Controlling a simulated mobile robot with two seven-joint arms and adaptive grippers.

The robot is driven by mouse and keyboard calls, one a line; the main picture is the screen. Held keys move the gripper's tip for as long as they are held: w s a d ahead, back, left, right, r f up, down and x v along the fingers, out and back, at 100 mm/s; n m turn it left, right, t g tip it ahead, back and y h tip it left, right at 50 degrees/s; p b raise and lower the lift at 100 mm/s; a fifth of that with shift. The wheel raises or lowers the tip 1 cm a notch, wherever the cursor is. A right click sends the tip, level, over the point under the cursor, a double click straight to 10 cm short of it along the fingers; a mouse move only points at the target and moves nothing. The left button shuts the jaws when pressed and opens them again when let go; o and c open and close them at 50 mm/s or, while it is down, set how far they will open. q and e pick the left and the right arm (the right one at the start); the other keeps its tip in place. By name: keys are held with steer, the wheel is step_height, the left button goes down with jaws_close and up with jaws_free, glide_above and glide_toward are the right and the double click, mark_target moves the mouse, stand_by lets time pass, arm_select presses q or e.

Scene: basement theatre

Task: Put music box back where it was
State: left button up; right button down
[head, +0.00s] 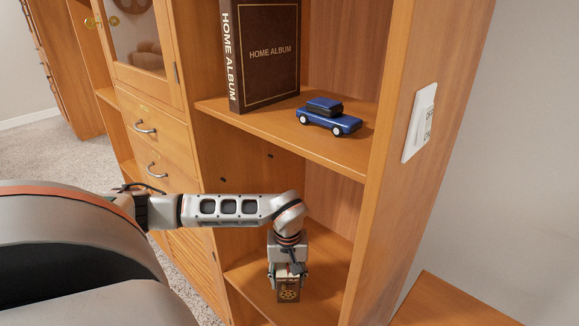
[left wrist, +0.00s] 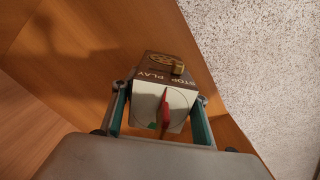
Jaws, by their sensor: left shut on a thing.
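The music box (head: 289,290) is a small brown box with a round gold emblem, in the lower shelf compartment of the wooden cabinet. My left gripper (head: 287,272) reaches in from above and is shut on it. In the left wrist view the music box (left wrist: 160,68) shows "STOP PLAY" lettering, a pale face and a red lever, between the two fingers of the left gripper (left wrist: 160,110). The box is over the lower shelf (head: 325,262), near its front edge; I cannot tell whether it touches the board. My right gripper is not in view.
On the shelf above stand a brown home album (head: 262,55) and a blue toy car (head: 329,116). A light switch (head: 419,122) is on the cabinet's right side panel. Drawers (head: 150,130) are at the left. The lower shelf has bare room around the box.

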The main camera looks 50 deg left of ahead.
arm_select(q)
steer(key=shift+s+f, duration=0.1)
steer(key=shift+f, duration=0.95)
steer(key=shift+r, duration=0.2)
steer(key=shift+f, duration=0.25)
steer(key=o, duration=1.5)
